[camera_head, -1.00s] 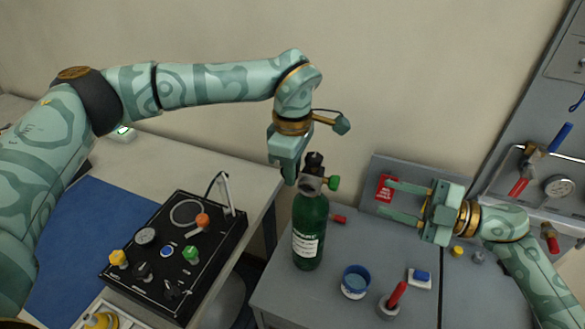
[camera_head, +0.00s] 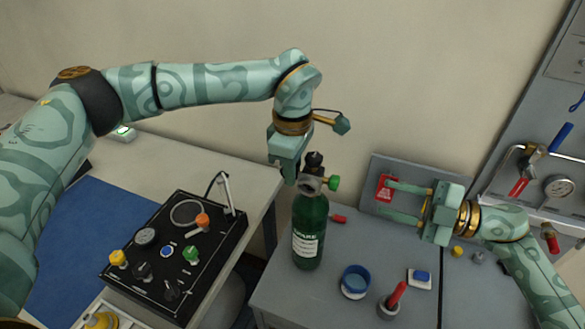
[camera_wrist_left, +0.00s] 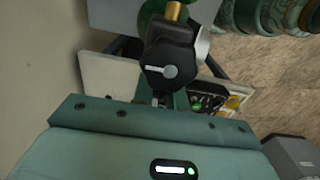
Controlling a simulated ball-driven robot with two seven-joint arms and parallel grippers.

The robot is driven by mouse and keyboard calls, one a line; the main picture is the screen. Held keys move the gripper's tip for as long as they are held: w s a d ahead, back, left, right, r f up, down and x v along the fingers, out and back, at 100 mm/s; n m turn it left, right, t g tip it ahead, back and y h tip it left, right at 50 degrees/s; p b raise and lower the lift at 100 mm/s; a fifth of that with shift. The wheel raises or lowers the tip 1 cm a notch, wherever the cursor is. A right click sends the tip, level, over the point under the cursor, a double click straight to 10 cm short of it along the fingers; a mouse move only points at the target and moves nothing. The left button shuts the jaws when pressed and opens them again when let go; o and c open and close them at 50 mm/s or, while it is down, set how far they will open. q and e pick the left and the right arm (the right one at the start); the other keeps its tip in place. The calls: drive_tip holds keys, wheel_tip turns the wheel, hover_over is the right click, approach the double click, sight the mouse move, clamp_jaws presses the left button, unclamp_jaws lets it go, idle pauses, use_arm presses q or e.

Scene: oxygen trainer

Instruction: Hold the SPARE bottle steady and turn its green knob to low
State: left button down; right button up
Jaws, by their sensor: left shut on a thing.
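The green SPARE bottle (camera_head: 310,232) stands upright on the grey table, with a white label facing me. A metal valve with a black top (camera_head: 314,158) sits on its neck, and the green knob (camera_head: 333,183) sticks out to its right. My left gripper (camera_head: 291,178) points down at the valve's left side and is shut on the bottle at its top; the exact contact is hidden. The left wrist view shows a black part with a white pointer mark (camera_wrist_left: 170,62) close in front of the gripper. My right gripper (camera_head: 390,200) is open and empty, pointing left, to the right of the green knob and apart from it.
A blue-lidded tub (camera_head: 355,281), a red-handled tool in a holder (camera_head: 395,297) and a blue block on a white pad (camera_head: 421,277) stand right of the bottle. A black control panel (camera_head: 180,250) lies left. A grey board (camera_head: 400,170) stands behind my right gripper.

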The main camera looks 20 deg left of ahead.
sight(334, 183)
idle(0.3)
drive_tip(key=o, duration=0.3)
drive_tip(key=a+n, duration=1)
drive_tip(key=n, duration=0.6)
drive_tip(key=shift+w+a+n, duration=0.15)
drive_tip(key=shift+n, duration=0.15)
drive_tip(key=c, duration=1)
